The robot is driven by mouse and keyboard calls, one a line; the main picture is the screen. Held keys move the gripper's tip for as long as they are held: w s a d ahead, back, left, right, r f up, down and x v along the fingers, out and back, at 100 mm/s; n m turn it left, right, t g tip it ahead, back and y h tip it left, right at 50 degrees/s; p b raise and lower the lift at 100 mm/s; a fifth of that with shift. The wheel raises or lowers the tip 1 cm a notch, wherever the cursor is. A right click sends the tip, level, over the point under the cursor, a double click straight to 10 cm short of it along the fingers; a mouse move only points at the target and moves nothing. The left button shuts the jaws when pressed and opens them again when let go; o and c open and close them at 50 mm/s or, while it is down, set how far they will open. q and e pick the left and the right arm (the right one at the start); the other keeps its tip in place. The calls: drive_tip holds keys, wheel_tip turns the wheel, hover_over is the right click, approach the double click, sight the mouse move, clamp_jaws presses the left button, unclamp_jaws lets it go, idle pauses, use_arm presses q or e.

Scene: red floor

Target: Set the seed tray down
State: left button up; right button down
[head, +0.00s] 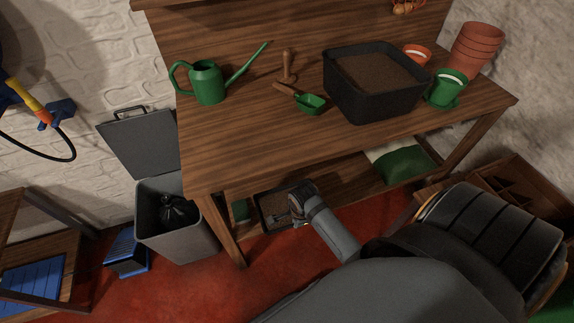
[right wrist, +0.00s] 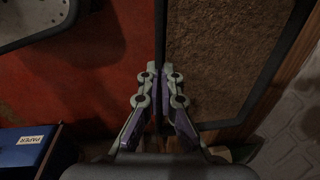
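The seed tray (head: 262,212) is a shallow black rectangular tray of brown soil. In the head view it is below the workbench top, behind the front leg. My right gripper (head: 297,213) is at the tray's right side, partly covering it. In the right wrist view the tray's dark rim (right wrist: 226,125) and soil fill the right half. My right gripper (right wrist: 160,78) also shows there, its fingers close together with the tray's side wall between them. Whether the tray's underside touches anything is hidden. My left gripper is in neither view.
The workbench (head: 230,135) carries a watering can (head: 207,82), trowel (head: 310,103), black soil tub (head: 375,105) and pots (head: 477,50). A grey bin (head: 175,225) stands left, a wooden crate (head: 515,180) right. A green-and-white bag (head: 405,165) lies under the bench. Red floor (head: 245,285) is open in front.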

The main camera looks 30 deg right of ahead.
drive_tip(key=w+f, duration=0.1)
drive_tip(key=w+d, duration=0.1)
drive_tip(key=w, duration=0.1)
drive_tip(key=w+f+b, duration=0.1)
drive_tip(key=shift+w+d+f, duration=0.3)
drive_tip(key=shift+w+d, duration=0.05)
drive_tip(key=shift+d, duration=0.05)
drive_tip(key=w+f+b, duration=0.1)
drive_tip(key=w+d+f, duration=0.1)
drive_tip(key=f, duration=0.1)
drive_tip(key=w+f+b, duration=0.1)
drive_tip(key=shift+w+d+f+b, duration=0.2)
drive_tip(key=shift+w+f+b, duration=0.1)
drive_tip(key=shift+w+f, duration=0.1)
drive_tip(key=shift+f, duration=0.1)
drive_tip(key=f, duration=0.1)
drive_tip(key=f+b, duration=0.1)
drive_tip(key=f, duration=0.1)
drive_tip(key=shift+w+d+f, duration=0.1)
drive_tip(key=shift+w+f, duration=0.1)
drive_tip(key=shift+w, duration=0.05)
drive_tip(key=shift+f, duration=0.1)
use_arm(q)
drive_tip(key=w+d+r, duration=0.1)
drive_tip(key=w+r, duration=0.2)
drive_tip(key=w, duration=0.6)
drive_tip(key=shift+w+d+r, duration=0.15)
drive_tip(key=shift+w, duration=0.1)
